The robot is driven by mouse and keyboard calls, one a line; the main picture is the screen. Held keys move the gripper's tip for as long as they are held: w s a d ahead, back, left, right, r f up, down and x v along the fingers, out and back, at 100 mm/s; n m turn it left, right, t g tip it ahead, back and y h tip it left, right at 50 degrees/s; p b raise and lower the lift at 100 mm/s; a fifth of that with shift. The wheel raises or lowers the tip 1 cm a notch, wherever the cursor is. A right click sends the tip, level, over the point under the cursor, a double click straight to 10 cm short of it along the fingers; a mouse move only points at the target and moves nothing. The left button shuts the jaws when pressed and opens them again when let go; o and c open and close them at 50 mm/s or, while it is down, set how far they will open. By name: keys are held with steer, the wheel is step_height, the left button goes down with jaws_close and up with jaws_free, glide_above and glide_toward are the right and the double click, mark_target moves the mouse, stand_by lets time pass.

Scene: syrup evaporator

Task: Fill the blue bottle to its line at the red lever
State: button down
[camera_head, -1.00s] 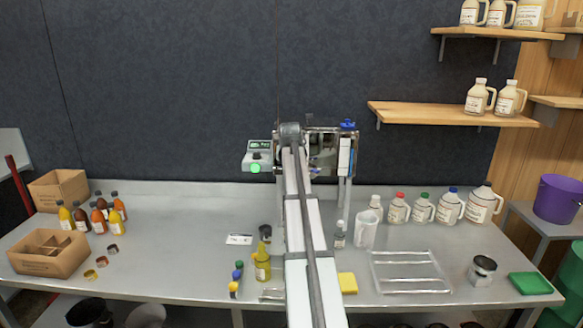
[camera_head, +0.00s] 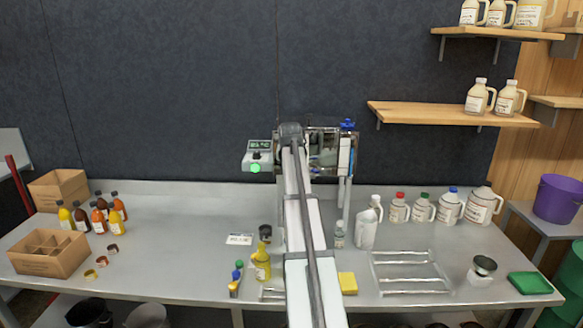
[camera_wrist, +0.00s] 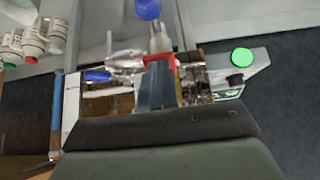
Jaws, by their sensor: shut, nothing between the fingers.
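My gripper (camera_wrist: 160,82) is shut with nothing held. In the wrist view its fingers are in front of the evaporator's tap fittings, against a red part (camera_wrist: 155,59) that looks like the red lever; contact is unclear. A blue lever (camera_wrist: 98,76) sits beside it on clear fittings, and its blue top (camera_head: 348,125) shows in the head view. A blue rounded thing (camera_wrist: 148,9) with a pale stem is at the top edge of the wrist view; I cannot tell if it is the blue bottle. In the head view my arm hides the tap area. A blue-capped jug (camera_head: 450,207) stands right.
A control box with a lit green button (camera_head: 255,168) is left of the arm. A white pitcher (camera_head: 366,231) and clear rack (camera_head: 412,275) are at right.

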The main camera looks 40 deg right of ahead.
steer(key=shift+r, duration=0.2)
stand_by(0.6)
steer(key=shift+r, duration=0.6)
steer(key=s+a+r, duration=0.3)
steer(key=r, duration=1)
steer(key=shift+s+a, duration=0.2)
stand_by(0.3)
